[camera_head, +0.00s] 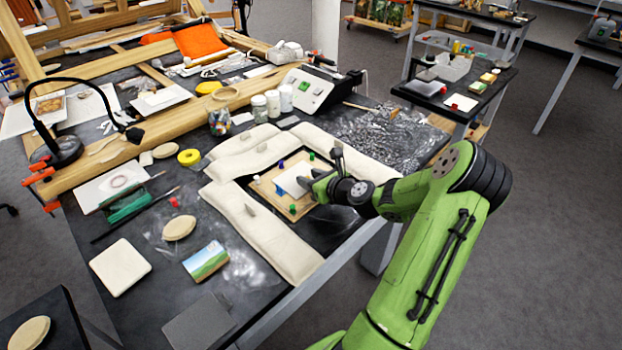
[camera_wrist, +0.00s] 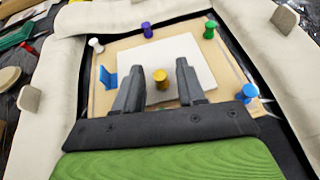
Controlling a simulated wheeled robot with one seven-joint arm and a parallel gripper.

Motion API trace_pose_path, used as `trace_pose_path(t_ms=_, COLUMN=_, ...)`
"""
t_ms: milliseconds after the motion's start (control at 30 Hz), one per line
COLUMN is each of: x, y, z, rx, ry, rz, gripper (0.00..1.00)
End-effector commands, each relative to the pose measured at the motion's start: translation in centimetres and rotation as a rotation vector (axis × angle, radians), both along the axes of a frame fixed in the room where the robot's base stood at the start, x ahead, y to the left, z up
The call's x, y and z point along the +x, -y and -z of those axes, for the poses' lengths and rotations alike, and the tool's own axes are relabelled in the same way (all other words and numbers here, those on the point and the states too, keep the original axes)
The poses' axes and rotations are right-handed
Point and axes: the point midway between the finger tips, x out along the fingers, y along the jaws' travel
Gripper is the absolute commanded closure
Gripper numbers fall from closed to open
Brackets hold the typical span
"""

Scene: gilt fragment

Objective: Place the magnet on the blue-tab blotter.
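The white blotter (camera_wrist: 185,60) lies on a wooden board in the wrist view, with a blue tab (camera_wrist: 107,78) at its left side. It also shows in the head view (camera_head: 290,181), partly hidden by my gripper. A small yellow knob (camera_wrist: 160,78), which looks like the magnet, appears upright over the blotter; I cannot tell whether it touches it. My gripper (camera_wrist: 160,68) is open, with one dark finger on each side of the yellow knob and visible gaps between. In the head view my gripper (camera_head: 315,185) is above the board and hides the knob.
White, purple (camera_wrist: 147,30), green (camera_wrist: 210,30) and blue (camera_wrist: 248,92) pegs stand around the board (camera_wrist: 120,45). Pale padded cushions (camera_head: 265,235) surround it. A landscape picture (camera_head: 206,261) and a white tile (camera_head: 120,267) lie to the left.

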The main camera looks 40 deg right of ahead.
Motion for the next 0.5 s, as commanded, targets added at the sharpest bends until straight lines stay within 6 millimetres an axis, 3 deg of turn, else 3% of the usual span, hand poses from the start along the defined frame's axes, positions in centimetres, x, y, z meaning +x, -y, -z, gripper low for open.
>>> trace_pose_path(t_ms=300, x=-7.4, y=-0.6, z=-3.2, rx=0.001, ry=-0.004, rz=0.007, gripper=0.60)
trace_pose_path(t_ms=500, x=-10.5, y=-1.0, z=-4.4, rx=0.001, ry=-0.003, rz=0.004, gripper=0.60)
